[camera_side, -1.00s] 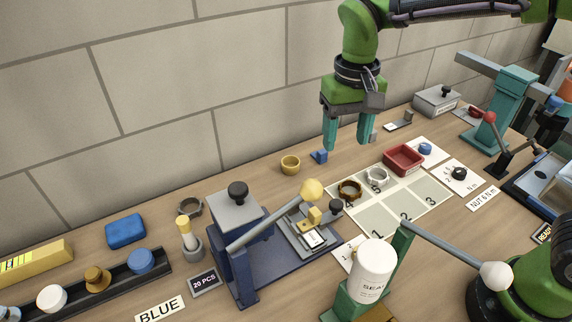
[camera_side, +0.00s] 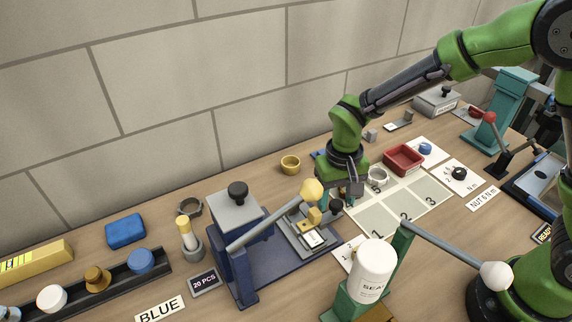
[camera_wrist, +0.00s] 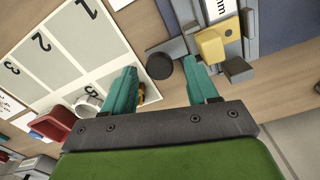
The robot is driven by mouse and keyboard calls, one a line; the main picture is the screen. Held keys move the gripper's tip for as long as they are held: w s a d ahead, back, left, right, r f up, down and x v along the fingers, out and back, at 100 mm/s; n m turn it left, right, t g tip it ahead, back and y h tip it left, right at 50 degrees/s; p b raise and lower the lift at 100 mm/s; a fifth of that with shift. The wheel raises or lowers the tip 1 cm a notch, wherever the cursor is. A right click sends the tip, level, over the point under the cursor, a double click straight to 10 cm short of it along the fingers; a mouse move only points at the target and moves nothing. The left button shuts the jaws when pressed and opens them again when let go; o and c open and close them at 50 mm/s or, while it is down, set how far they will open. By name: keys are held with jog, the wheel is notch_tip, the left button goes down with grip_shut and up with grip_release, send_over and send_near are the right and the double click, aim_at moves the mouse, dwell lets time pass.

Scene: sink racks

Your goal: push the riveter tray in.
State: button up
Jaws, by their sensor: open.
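The riveter (camera_side: 232,215) is a blue press with a grey top, a black knob and a lever ending in a yellow ball. Its grey tray (camera_side: 300,238) sticks out on the right side, carrying a yellow block (camera_side: 314,216) and a small white label. The tray's black handle knob (camera_side: 336,206) is at its outer end; the wrist view shows the knob (camera_wrist: 159,66) just ahead of and between my fingertips. My gripper (camera_wrist: 162,76) is open and empty, pointing down by the knob. Contact cannot be told. In the side view my gripper's fingers are partly hidden.
A numbered white mat (camera_side: 395,210) lies beside the tray, with a silver ring (camera_side: 378,176) and a red bin (camera_side: 404,159). A brown ring (camera_wrist: 142,93) sits close to one finger. A white bottle (camera_side: 373,268) and green press stand in front.

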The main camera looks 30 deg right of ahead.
aim_at(298, 226)
jog(key=shift+f, duration=0.1)
jog(key=shift+c, duration=0.4)
grip_shut()
jog(key=shift+a, duration=0.1)
jog(key=a, duration=0.9)
jog(key=shift+a, duration=0.25)
jog(key=shift+o, duration=0.4)
grip_release()
jog(key=shift+d, duration=0.1)
